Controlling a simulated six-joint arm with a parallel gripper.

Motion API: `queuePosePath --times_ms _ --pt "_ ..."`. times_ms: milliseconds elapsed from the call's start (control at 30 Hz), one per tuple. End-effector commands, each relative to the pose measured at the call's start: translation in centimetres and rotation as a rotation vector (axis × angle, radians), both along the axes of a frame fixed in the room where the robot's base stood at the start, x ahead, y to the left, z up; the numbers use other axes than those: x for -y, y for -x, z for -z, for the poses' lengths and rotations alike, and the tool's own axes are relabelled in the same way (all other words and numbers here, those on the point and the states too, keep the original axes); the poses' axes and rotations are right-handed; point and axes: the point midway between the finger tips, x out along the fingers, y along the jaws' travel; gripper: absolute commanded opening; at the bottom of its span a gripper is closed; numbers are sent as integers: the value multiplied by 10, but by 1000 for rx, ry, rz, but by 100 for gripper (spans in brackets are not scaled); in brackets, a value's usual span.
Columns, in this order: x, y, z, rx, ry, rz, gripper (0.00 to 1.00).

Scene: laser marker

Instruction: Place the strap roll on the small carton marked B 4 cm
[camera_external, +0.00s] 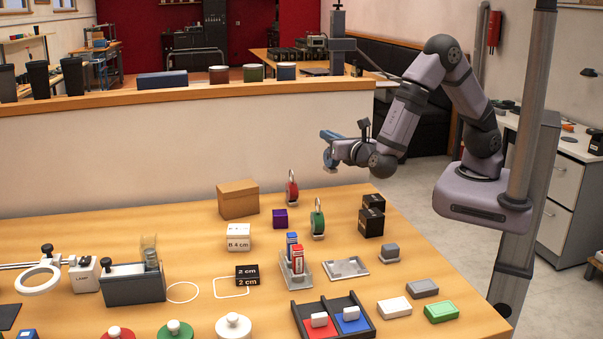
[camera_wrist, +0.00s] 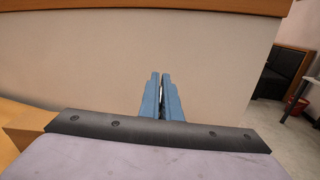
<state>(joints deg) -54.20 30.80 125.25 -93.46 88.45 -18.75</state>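The small white carton marked B 4 cm (camera_external: 237,243) stands on the table, left of centre, in front of a larger brown carton. My gripper (camera_external: 328,137) is high above the table's back edge, to the right of the carton and well apart from it. A blue roll with a pale lower edge (camera_external: 330,160) hangs upright at my fingertips, clear of the table; it looks like the strap roll. In the wrist view my blue fingers (camera_wrist: 162,98) are close together with a thin pale strip between them; the roll is mostly hidden there.
A red roll (camera_external: 292,188) and a green roll (camera_external: 317,219) stand upright between my gripper and the carton. The brown carton (camera_external: 238,201), a purple box (camera_external: 280,218) and black boxes (camera_external: 371,222) are nearby. A low wall (camera_external: 170,155) runs behind the table.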

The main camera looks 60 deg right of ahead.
Motion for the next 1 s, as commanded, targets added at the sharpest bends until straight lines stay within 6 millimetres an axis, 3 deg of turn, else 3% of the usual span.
queuePosePath --times_ms 233,433,533,767,1000 --pt "-2 1 9 -4 8 -5 0" --pt "-7 2 36 -11 18 -18 0" --pt "-22 -4 45 -11 20 -28 0" --pt "-94 -40 32 -13 28 -160 0" --pt "-192 -80 -4 -10 42 -407 0"
